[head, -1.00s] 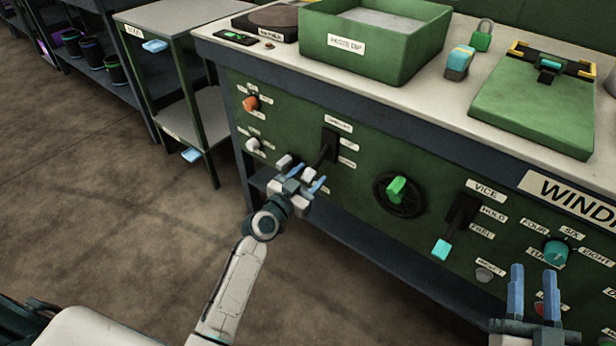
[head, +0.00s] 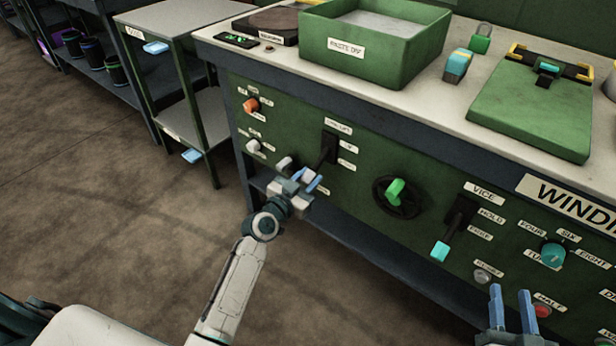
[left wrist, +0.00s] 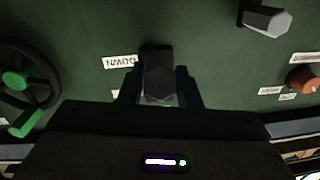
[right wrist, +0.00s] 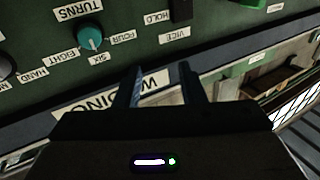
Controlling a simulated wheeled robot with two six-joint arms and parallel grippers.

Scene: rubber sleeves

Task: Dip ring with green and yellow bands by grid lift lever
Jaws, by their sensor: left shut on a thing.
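The grid lift lever (head: 328,148) sits on the green front panel, with its dark arm reaching down and left. My left gripper (head: 306,178) is shut on the lever's handle. In the left wrist view the dark handle (left wrist: 158,72) lies between the fingers, beside the DOWN label. The green paste dip tray (head: 375,62) stands on the bench top with a pale surface inside. I cannot make out a ring with green and yellow bands. My right gripper (head: 511,297) is open and empty in front of the panel's lower right; it also shows in the right wrist view (right wrist: 160,78).
The panel carries a green-handled wheel (head: 398,197), a vice lever with a teal tip (head: 440,250), a teal turns knob (head: 553,255) and an orange knob (head: 251,105). A teal-and-yellow block (head: 457,66), a padlock (head: 481,40) and a green board (head: 535,115) rest on the bench.

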